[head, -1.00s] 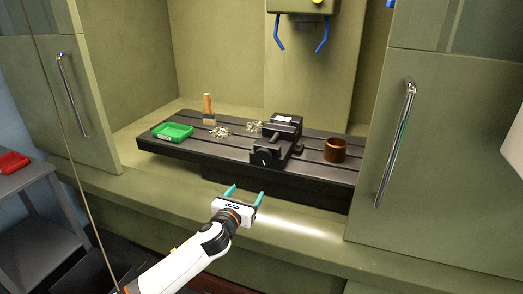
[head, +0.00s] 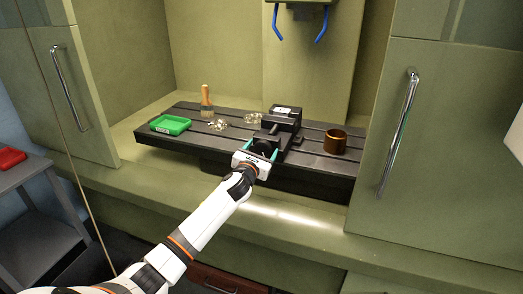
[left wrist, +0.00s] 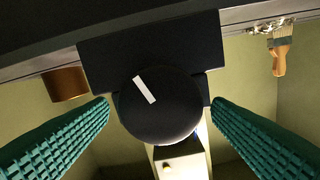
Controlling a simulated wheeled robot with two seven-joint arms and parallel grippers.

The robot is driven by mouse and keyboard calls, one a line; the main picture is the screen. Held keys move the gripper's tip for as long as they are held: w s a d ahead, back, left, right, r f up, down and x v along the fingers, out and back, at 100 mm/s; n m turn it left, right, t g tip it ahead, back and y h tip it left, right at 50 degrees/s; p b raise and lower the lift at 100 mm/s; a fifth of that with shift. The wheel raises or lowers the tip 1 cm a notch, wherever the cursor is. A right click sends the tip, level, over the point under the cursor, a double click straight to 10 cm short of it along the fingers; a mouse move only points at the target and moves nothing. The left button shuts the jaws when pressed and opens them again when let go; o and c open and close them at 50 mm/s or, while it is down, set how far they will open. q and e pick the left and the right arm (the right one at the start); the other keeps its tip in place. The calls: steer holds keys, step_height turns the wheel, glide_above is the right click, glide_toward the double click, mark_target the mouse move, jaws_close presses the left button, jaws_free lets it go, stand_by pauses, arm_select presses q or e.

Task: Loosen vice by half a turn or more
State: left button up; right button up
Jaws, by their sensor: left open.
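The black vice (head: 284,122) stands on the slotted machine table. Its round black knob, with a white mark, faces my left gripper and shows large in the left wrist view (left wrist: 158,108). The white mark is tilted there, its upper end to the left. My left gripper (head: 262,150) is open at the front of the vice. In the left wrist view its green fingers (left wrist: 160,125) lie on either side of the knob, with a gap to each side visible. In the head view the gripper partly hides the knob. My right gripper is not in view.
The black slotted table (head: 315,160) also carries a green tray (head: 170,124), a brush (head: 206,102), metal chip piles (head: 218,125) and a brown cylinder (head: 335,141). Blue-tipped machine parts (head: 321,25) hang above. Cabinet doors (head: 440,130) flank the opening.

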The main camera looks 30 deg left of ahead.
arm_select(q)
steer(key=shift+w, duration=0.15)
steer(key=shift+c, duration=0.3)
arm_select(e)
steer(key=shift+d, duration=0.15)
arm_select(q)
steer(key=c, duration=0.9)
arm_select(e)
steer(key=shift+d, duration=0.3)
arm_select(q)
steer(key=shift+n, duration=0.3)
